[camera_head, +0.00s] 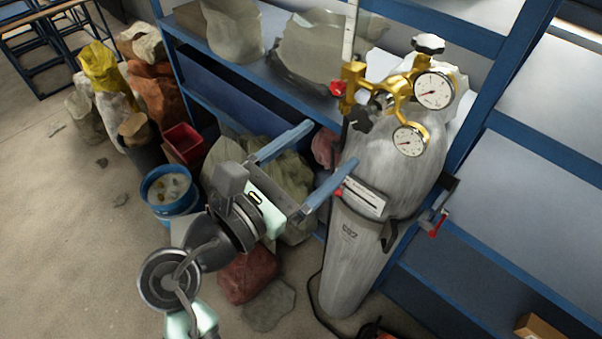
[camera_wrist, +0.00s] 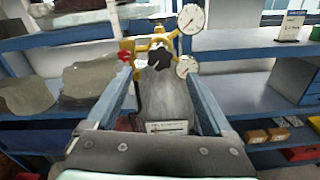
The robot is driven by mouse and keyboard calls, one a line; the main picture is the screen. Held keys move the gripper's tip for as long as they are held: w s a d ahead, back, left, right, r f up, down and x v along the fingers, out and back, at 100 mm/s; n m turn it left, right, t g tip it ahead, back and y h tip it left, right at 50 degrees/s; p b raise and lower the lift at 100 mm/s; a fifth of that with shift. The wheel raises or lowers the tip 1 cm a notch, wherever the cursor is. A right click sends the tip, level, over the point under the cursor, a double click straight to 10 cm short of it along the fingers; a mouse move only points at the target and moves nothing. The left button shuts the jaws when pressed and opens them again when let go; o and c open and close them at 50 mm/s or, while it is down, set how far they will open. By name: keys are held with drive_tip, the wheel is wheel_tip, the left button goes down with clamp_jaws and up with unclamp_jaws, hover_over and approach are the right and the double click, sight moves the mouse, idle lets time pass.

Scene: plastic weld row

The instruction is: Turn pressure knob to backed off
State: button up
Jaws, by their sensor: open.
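A gold regulator (camera_head: 402,88) with two round white gauges sits on top of a grey gas cylinder (camera_head: 372,185). A black lobed knob (camera_head: 362,118) projects from its front and also shows in the wrist view (camera_wrist: 160,59). A smaller red knob (camera_head: 338,88) is on its left side, and a black handwheel (camera_head: 428,43) is on top. No label tells which is the pressure knob; the black front one looks likeliest. My gripper (camera_head: 328,147) is open and empty, left of and below the black knob. In the wrist view the knob appears between and beyond the fingers.
Blue shelving (camera_head: 540,142) stands behind and right of the cylinder. A strap with a red-handled clamp (camera_head: 437,222) crosses the cylinder. Sacks, a red bin (camera_head: 184,142) and a blue bucket (camera_head: 170,195) stand at left. The floor at far left is mostly clear.

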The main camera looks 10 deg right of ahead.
drive_tip(key=shift+b+v, duration=0.45)
drive_tip(key=shift+v, duration=1.5)
